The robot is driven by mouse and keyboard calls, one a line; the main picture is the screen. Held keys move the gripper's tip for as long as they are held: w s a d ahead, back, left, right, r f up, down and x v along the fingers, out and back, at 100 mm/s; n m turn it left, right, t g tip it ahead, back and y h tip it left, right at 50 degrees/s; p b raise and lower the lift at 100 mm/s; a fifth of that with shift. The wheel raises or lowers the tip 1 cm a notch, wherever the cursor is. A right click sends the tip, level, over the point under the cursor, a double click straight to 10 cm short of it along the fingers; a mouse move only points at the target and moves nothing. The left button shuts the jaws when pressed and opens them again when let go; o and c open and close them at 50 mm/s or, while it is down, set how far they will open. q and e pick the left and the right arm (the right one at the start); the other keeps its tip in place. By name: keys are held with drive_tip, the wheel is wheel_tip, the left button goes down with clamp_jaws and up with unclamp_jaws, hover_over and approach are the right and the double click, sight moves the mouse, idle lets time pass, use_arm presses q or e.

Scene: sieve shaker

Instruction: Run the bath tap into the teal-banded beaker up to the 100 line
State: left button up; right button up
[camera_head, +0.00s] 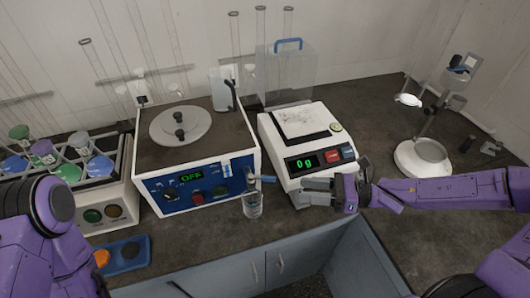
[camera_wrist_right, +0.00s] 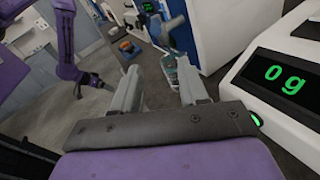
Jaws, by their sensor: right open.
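The bath (camera_head: 195,155) is a box with a brown top, a round lid and a blue front panel reading OFF. Its tap (camera_head: 262,178), with a blue handle, sticks out at the front right. A small clear beaker (camera_head: 253,205) stands upright below the tap; its band and marks are too small to read. In the right wrist view the beaker (camera_wrist_right: 169,70) shows beyond my fingers, with a teal tint. My right gripper (camera_head: 308,191) is open and empty, to the right of the beaker and apart from it. My left gripper (camera_wrist_right: 102,82) shows small in the wrist view, its jaws unclear.
A balance (camera_head: 300,140) reading 0 g stands right of the bath, close behind my right gripper. A rack of coloured-cap bottles (camera_head: 110,183) and a blue tray (camera_head: 125,252) are left. A stand (camera_head: 425,155) is at the right. The counter's front edge lies close.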

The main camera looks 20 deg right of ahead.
sight(270, 177)
drive_tip(key=shift+y, duration=0.5)
drive_tip(key=b+x, duration=0.2)
drive_tip(key=x, duration=0.1)
drive_tip(key=r+b+x, duration=0.1)
drive_tip(key=b+x, duration=0.1)
drive_tip(key=x, duration=0.1)
drive_tip(key=b+x, duration=0.2)
drive_tip(key=x, duration=0.2)
drive_tip(key=shift+w+d+r, duration=0.1)
drive_tip(key=shift+w+r, duration=0.2)
drive_tip(key=shift+w, duration=0.1)
drive_tip(key=shift+a+r, duration=0.15)
drive_tip(key=shift+a, duration=0.15)
drive_tip(key=shift+w, duration=0.1)
clamp_jaws()
